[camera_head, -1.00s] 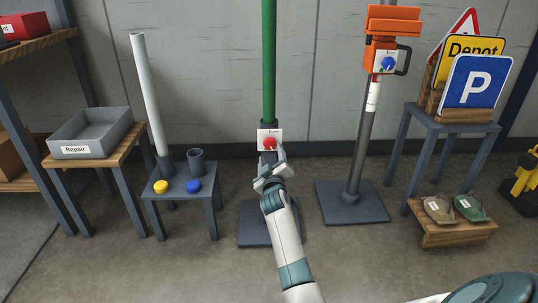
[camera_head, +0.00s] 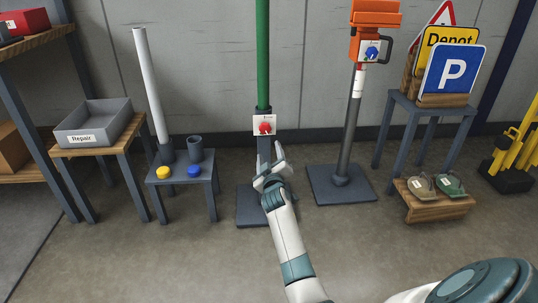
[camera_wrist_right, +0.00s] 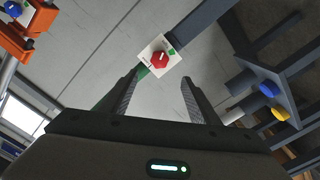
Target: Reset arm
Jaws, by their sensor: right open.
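My right gripper (camera_head: 270,165) is open and empty in the head view, just below a red knob (camera_head: 264,128) on a white plate fixed to the green post (camera_head: 262,55). In the right wrist view the two dark fingers (camera_wrist_right: 158,95) stand wide apart. The red knob (camera_wrist_right: 160,59) shows beyond and between them, apart from both fingertips. My right arm reaches up from the bottom of the head view. My left gripper is not in view.
To the right stand an orange-headed post with a blue knob (camera_head: 372,53) and a table with road signs (camera_head: 450,75). To the left are a small table with yellow and blue buttons (camera_head: 194,170) and a grey Repair bin (camera_head: 93,125). The floor in front is clear.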

